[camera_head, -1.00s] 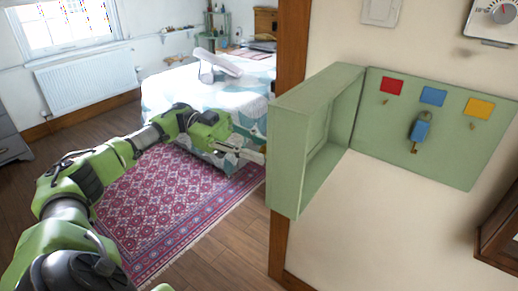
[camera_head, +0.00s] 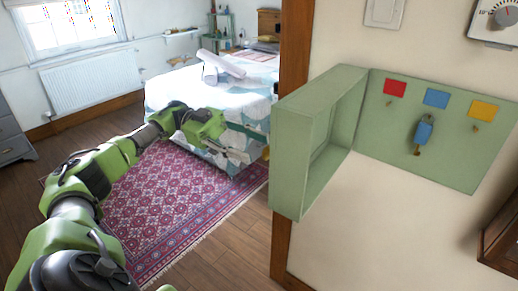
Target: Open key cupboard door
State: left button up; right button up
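The green key cupboard is on the wall at right. Its back panel (camera_head: 447,150) carries red, blue and yellow labels above small hooks, and a blue-tagged key (camera_head: 423,132) hangs under the blue label. Its deep, box-shaped door (camera_head: 290,165) stands swung wide open to the left, with its hollow inside facing right. A small brass-coloured knob (camera_head: 266,153) shows at the door's outer left side. My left gripper (camera_head: 238,154) is just left of the knob, apparently apart from it and holding nothing visible. Its finger gap is too small to judge. My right gripper is out of view.
A wooden door post (camera_head: 292,45) stands behind the cupboard door. Beyond it are a bed (camera_head: 170,88) and a patterned rug (camera_head: 160,215). A light switch (camera_head: 384,12) and a thermostat (camera_head: 495,22) are above. A brown wooden case (camera_head: 500,240) juts in at lower right.

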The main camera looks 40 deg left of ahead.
pick_arm(q)
jog(key=shift+s+a, duration=0.15)
jog(key=shift+a, duration=1.85)
